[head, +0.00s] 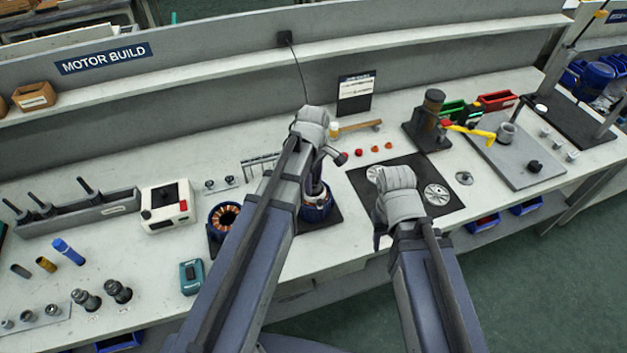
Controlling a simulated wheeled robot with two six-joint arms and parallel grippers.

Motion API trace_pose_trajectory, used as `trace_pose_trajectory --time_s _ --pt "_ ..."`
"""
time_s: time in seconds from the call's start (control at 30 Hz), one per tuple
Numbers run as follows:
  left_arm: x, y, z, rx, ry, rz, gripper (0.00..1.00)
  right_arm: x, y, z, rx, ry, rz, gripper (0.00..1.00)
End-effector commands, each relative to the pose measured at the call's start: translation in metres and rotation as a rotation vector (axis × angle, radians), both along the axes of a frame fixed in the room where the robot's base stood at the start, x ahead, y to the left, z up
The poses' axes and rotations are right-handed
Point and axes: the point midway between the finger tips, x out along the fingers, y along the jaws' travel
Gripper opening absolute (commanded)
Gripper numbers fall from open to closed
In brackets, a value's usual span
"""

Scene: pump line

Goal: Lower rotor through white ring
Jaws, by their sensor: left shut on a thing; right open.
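My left gripper (318,158) is over the blue motor housing (316,212) at the middle of the bench. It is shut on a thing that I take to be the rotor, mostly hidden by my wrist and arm. A slim dark part shows between the gripper and the housing, apparently upright. I cannot tell how deep the rotor sits. My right gripper (379,236) is open and low at the front edge of the black mat, with nothing seen in it.
A second blue stator with copper windings (225,216) stands left of my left arm. A black mat (436,165) with round metal parts lies right. A press (430,118) stands behind it. A white boxed device (168,206) and a teal device (191,276) are at left.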

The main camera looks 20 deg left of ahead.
Motion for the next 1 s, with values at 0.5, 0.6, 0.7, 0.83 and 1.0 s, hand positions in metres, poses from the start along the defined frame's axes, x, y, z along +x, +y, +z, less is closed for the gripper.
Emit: trace_pose_trajectory --time_s 0.5,0.6,0.7,0.83,1.0 --pt "0.000 0.000 -0.006 0.000 0.000 0.000 0.00 0.000 0.000 -0.006 0.000 0.000 0.000 0.50" --pt "0.000 0.000 -0.006 0.000 0.000 0.000 0.00 0.000 0.000 -0.006 0.000 0.000 0.000 0.50" --pt "0.000 0.000 -0.006 0.000 0.000 0.000 0.00 0.000 0.000 -0.006 0.000 0.000 -0.001 0.50" --pt "0.000 0.000 -0.003 0.000 0.000 0.000 0.00 0.000 0.000 -0.003 0.000 0.000 -0.002 0.50" --pt "0.000 0.000 0.005 0.000 0.000 0.000 0.00 0.000 0.000 0.005 0.000 0.000 -0.002 0.50"
